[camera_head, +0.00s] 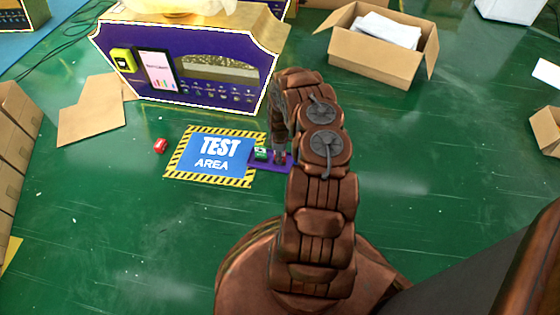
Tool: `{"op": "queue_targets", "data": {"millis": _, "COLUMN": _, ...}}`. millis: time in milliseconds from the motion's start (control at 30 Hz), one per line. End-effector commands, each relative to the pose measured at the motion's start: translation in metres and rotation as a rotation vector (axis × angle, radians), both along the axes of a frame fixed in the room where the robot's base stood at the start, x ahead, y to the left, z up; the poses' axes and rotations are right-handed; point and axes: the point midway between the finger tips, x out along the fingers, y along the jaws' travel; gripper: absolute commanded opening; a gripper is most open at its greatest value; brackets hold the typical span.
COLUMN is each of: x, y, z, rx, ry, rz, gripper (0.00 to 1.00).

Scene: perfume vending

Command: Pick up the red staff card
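A small red object (160,146) with a pale mark lies on the green floor, left of the blue test mat; it may be the red staff card, but it is too small to tell. A small green and white item (261,153) sits on a purple tray (272,166) at the mat's right edge. My gripper (279,158) points down at the purple tray, just right of the green and white item. It is well to the right of the red object. Its fingers are small, dark and partly hidden, so whether they are open, shut or touching anything is unclear.
The "TEST AREA" mat (214,180) lies flat between the red object and my gripper. A purple and gold vending machine (205,92) stands behind it. Flat cardboard (90,118) lies at left; an open box (375,60) stands at back right. The floor around the red object is clear.

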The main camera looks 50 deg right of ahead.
Motion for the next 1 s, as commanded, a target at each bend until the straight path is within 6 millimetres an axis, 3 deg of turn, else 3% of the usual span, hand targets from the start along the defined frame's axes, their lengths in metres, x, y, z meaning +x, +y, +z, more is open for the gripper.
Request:
{"op": "queue_targets", "data": {"millis": 67, "x": 0.0004, "y": -0.0003, "z": -0.0087, "rx": 0.0, "ry": -0.001, "rz": -0.001, "gripper": 0.38}}
{"op": "queue_targets", "data": {"millis": 300, "x": 0.0002, "y": -0.0002, "z": -0.0081, "rx": -0.001, "ry": -0.001, "rz": -0.001, "gripper": 0.38}}
{"op": "queue_targets", "data": {"millis": 667, "x": 0.0001, "y": 0.0001, "z": -0.0083, "rx": 0.0, "ry": 0.0, "rz": -0.001, "gripper": 0.0}}
{"op": "queue_targets", "data": {"millis": 1000, "x": -0.0001, "y": 0.0002, "z": -0.0085, "rx": 0.001, "ry": 0.001, "rz": -0.001, "gripper": 0.0}}
